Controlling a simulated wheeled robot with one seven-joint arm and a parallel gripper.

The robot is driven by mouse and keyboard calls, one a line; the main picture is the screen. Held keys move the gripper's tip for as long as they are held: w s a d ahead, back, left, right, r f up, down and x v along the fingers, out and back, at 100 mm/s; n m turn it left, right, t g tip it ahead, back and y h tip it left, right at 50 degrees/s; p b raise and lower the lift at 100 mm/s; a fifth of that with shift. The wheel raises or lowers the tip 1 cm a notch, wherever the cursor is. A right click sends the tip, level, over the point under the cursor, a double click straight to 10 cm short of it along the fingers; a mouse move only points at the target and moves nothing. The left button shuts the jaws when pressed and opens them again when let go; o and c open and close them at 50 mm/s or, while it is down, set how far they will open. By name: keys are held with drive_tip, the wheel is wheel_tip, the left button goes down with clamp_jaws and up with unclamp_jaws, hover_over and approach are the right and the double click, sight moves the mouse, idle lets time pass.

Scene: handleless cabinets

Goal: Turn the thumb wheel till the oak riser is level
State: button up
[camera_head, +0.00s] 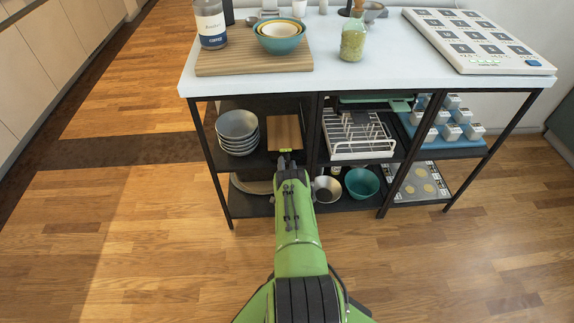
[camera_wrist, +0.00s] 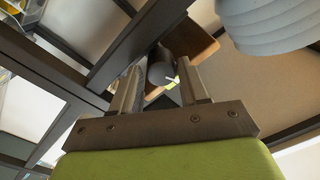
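The oak riser (camera_head: 285,132) is a brown wooden piece on the middle shelf, right of the stacked bowls. Part of it also shows in the wrist view (camera_wrist: 200,47). From these views I cannot tell how far it tilts. The thumb wheel (camera_wrist: 160,68) is a dark round piece at the riser, with a pale and yellow-green mark beside it. My gripper (camera_wrist: 161,76) points at the wheel, its two fingers apart, one on each side of it. I see no clear contact. In the head view my gripper (camera_head: 288,158) is at the riser's front and hides the wheel.
Stacked grey bowls (camera_head: 238,130) stand close left of the riser. A black shelf post (camera_head: 313,140) and a white dish rack (camera_head: 355,140) are to the right. The white worktop (camera_head: 370,70) lies above. Pans and a teal bowl (camera_head: 361,183) sit below. The floor in front is clear.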

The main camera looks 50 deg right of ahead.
drive_tip(key=shift+o, duration=1.1)
drive_tip(key=p+v, duration=0.6)
drive_tip(key=v, duration=0.9)
drive_tip(key=shift+s+a, duration=0.2)
drive_tip(key=shift+a, duration=0.1)
drive_tip(key=shift+r, duration=0.1)
